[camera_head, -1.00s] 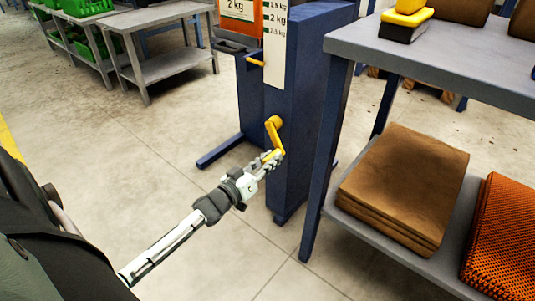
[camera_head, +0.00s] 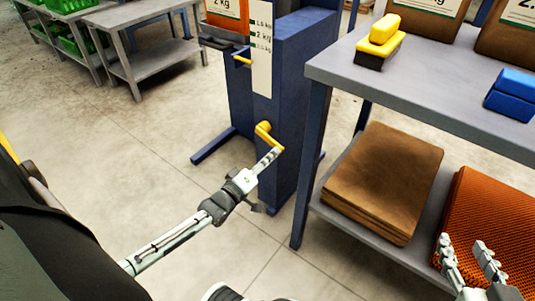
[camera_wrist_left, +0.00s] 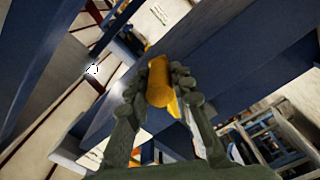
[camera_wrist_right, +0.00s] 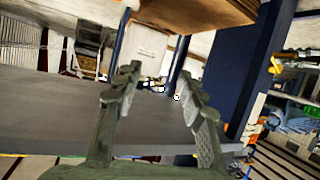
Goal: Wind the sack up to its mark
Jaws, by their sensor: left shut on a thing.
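My left gripper (camera_head: 268,160) is shut on the yellow crank handle (camera_head: 263,131) on the blue post (camera_head: 291,90). The left wrist view shows its fingers either side of the yellow grip (camera_wrist_left: 158,88). The orange sack (camera_head: 224,9), labelled 2 kg, is at the top edge; its upper part is cut off. A dark ledge (camera_head: 222,41) is under it. A yellow pointer (camera_head: 242,60) sits left of the white scale (camera_head: 262,72), below the lowest visible kg label. My right gripper (camera_head: 468,252) is open and empty at lower right, in front of the orange mesh stack.
A grey table (camera_head: 420,93) stands at right, bearing a yellow block, a blue block and brown sacks. Its lower shelf holds folded brown sacks (camera_head: 385,180) and orange mesh (camera_head: 510,225). A grey bench (camera_head: 150,62) stands at back left.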

